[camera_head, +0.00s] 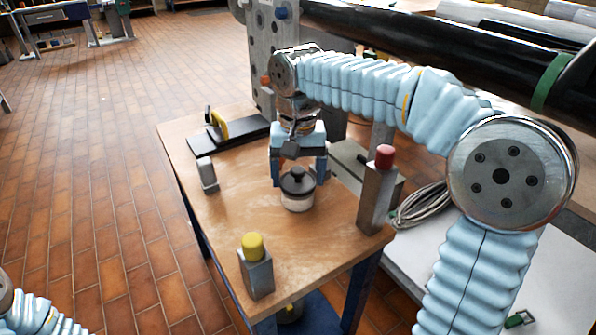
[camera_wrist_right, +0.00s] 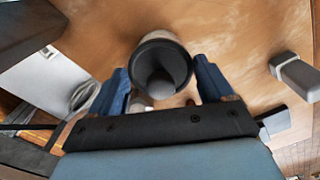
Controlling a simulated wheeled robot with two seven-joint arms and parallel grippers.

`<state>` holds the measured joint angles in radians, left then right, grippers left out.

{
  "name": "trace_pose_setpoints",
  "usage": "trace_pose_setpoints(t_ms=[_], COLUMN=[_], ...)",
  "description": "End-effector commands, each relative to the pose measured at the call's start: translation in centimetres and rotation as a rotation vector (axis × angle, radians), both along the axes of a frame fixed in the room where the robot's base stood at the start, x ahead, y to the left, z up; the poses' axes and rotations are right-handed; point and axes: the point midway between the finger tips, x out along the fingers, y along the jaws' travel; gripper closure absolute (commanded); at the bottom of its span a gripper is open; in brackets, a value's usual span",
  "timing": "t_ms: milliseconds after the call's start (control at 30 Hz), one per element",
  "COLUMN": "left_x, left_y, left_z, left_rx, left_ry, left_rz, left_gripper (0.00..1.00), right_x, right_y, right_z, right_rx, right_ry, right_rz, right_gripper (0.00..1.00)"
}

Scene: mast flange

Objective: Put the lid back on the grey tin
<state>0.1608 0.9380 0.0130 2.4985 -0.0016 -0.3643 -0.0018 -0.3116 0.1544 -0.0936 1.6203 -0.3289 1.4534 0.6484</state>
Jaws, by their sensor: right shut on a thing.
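The tin (camera_head: 298,204) stands upright on the wooden table (camera_head: 222,222), pale and short. The dark round lid (camera_head: 297,184) with its black knob is right above it, level and lined up with its top. I cannot tell whether lid and tin touch all round. My right gripper (camera_head: 298,179) points down with one blue finger on each side of the lid and is shut on it. In the right wrist view the lid (camera_wrist_right: 162,62) is between the blue fingers, its knob towards the camera. My left gripper is out of view.
A grey block with a yellow top (camera_head: 255,265) stands at the near edge, a taller red-topped block (camera_head: 378,190) at the right. A small grey block (camera_head: 207,174) is left. A dark plate with a yellow part (camera_head: 222,127) lies behind. Bare wood surrounds the tin.

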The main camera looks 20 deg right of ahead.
Motion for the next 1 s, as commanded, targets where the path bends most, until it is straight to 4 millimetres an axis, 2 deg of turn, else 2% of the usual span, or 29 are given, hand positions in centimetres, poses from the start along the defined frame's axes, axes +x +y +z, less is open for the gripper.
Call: trace_pose_setpoints(t_ms=[433, 467, 567, 1000], left_x=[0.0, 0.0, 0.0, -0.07], left_y=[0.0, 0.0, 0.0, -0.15], left_z=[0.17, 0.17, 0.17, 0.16], left_rx=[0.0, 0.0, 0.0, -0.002], left_ry=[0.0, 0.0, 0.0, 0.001], left_rz=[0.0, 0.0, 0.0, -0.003], left_gripper=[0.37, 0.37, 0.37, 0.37], right_x=[0.01, 0.01, 0.01, 0.01], right_y=[0.01, 0.01, 0.01, 0.01], right_z=[-0.01, -0.01, -0.01, -0.01], right_rx=[0.0, 0.0, 0.0, 0.0], right_ry=[0.0, 0.0, 0.0, 0.0], right_rz=[0.0, 0.0, 0.0, 0.0], right_gripper=[0.47, 0.15, 0.0, 0.0])
